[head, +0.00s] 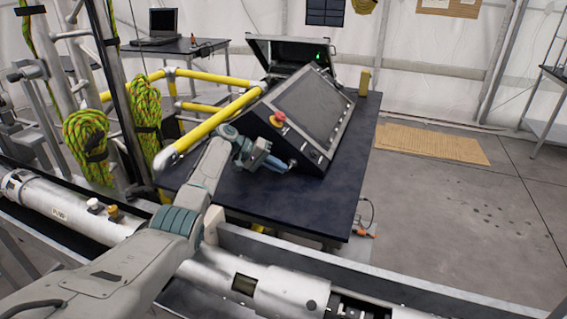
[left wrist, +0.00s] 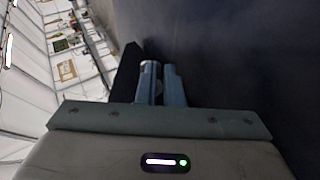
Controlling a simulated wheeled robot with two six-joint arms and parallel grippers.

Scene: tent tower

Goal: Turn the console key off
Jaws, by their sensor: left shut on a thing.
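The dark console (head: 325,108) with a sloped screen stands on a black table. Its front edge carries a red knob on a yellow base (head: 277,118) and a row of small controls. My left gripper (head: 288,165) is at the lower front of the console, right of and below the red knob. In the left wrist view, its two blue-grey fingers (left wrist: 161,72) are close together against the dark console. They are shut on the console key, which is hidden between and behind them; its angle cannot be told. My right gripper is in neither view.
The black table (head: 325,205) has bare space before the console. A yellow rail (head: 210,130) runs close to my left arm. An open black case (head: 290,50) stands behind the console, and a small yellow object (head: 364,82) stands beside it. Rope coils hang at left.

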